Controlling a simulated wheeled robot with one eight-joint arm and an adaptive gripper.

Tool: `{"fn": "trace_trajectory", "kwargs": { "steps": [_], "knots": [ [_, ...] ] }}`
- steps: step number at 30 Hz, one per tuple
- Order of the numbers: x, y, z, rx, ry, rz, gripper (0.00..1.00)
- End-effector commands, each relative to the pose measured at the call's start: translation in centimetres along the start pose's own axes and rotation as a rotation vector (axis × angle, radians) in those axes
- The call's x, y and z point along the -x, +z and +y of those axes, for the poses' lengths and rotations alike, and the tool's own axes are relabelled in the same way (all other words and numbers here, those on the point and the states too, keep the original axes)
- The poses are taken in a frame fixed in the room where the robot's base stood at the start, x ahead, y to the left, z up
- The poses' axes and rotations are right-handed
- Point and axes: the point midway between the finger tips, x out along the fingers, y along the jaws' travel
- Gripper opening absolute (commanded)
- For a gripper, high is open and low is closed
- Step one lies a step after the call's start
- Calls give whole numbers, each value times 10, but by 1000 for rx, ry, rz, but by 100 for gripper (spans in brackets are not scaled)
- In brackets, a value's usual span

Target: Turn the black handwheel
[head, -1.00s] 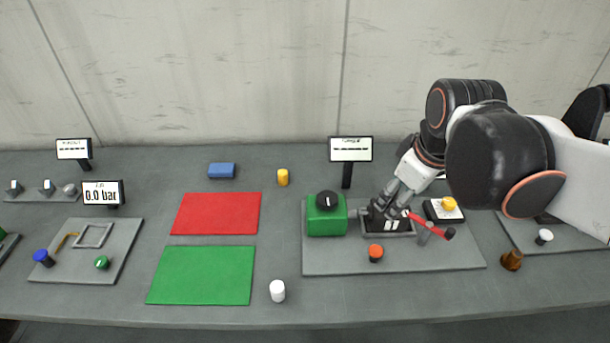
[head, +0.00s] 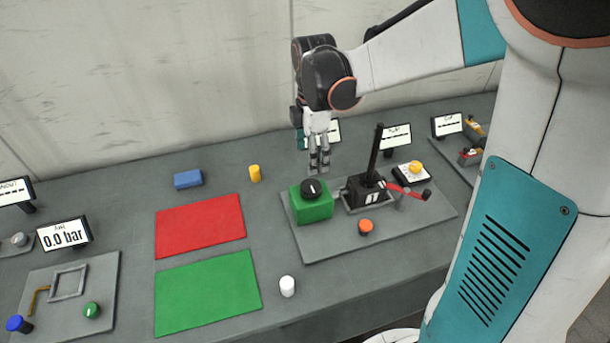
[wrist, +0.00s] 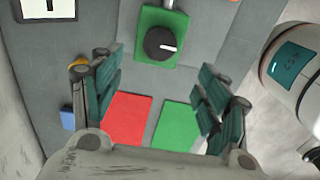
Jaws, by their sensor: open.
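The black handwheel (head: 312,189) sits on top of a green block (head: 311,208) on a grey plate. In the wrist view the handwheel (wrist: 160,44) carries a white pointer line aimed to the right. My gripper (head: 319,171) hangs above and slightly behind the handwheel, fingers pointing down. In the wrist view its two fingers (wrist: 160,92) are spread wide apart with nothing between them. The handwheel lies beyond the fingers, toward the top of that view, and appears untouched.
Right of the green block stand a black unit with an upright black lever (head: 374,155), a red handle (head: 405,190) and a yellow button (head: 415,167). An orange knob (head: 366,227) is in front. Red (head: 201,226) and green (head: 207,291) mats lie left.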

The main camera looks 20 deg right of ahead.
Motion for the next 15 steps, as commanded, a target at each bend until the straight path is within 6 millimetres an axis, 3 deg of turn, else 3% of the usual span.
{"fn": "trace_trajectory", "kwargs": {
  "steps": [9,15],
  "knots": [
    [-66,0,0,-1,1,0,69],
    [-97,0,0,-2,1,0,69]
  ]
}}
